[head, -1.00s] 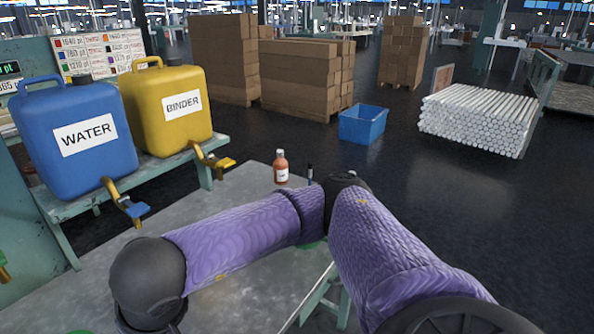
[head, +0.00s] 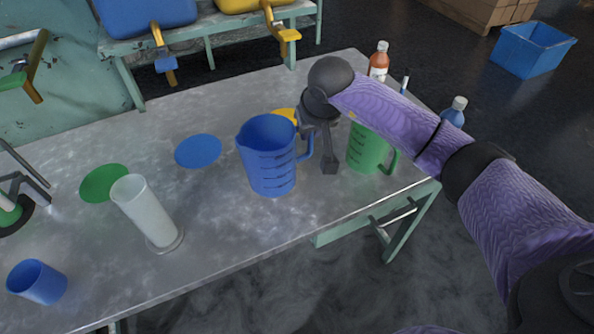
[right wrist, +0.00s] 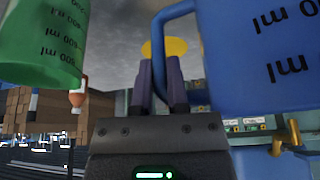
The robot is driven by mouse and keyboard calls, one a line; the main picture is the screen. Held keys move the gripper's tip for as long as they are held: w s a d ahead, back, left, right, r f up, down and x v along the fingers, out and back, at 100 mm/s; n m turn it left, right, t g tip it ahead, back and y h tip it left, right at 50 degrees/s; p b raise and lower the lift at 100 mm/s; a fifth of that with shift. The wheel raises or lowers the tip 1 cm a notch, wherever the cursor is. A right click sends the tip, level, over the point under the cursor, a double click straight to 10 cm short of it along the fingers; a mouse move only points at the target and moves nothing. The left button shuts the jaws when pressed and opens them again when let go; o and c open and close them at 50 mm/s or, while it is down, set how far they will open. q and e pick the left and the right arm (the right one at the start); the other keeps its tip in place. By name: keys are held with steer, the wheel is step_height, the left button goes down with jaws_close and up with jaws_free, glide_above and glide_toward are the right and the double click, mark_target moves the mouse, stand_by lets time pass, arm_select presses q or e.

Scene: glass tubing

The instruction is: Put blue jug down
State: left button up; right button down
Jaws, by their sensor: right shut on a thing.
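The blue jug (head: 270,165) stands upright over the middle of the metal table. Its handle points right, and marks run down its side. My right gripper (head: 324,158) is shut on the handle. In the right wrist view the handle (right wrist: 160,55) passes between the two fingers (right wrist: 160,88), and the jug's body (right wrist: 265,60) fills the right side. I cannot tell whether the jug's base touches the table. A round blue spot (head: 198,150) lies bare to the jug's left. My left gripper is not in view.
A green jug (head: 366,152) stands close right of my gripper. A yellow spot (head: 284,114) is partly hidden behind the blue jug. A clear cylinder (head: 147,212), green spot (head: 104,182) and blue cup (head: 37,282) are left. Bottles (head: 379,62) stand at the back right.

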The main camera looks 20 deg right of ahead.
mark_target(311, 147)
step_height(311, 147, down, 6)
steer(key=shift+r+b, duration=0.1)
steer(key=shift+b, duration=0.5)
steer(key=shift+r, duration=0.1)
steer(key=shift+f, duration=0.25)
steer(key=c, duration=0.6)
jaws_free()
steer(key=shift+r, duration=0.35)
arm_select(q)
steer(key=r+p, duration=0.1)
steer(key=p, duration=0.1)
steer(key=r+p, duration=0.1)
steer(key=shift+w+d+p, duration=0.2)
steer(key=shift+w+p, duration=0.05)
steer(key=shift+p, duration=0.1)
arm_select(e)
steer(key=v, duration=1.1)
steer(key=shift+s+r, duration=0.25)
steer(key=shift+r, duration=0.1)
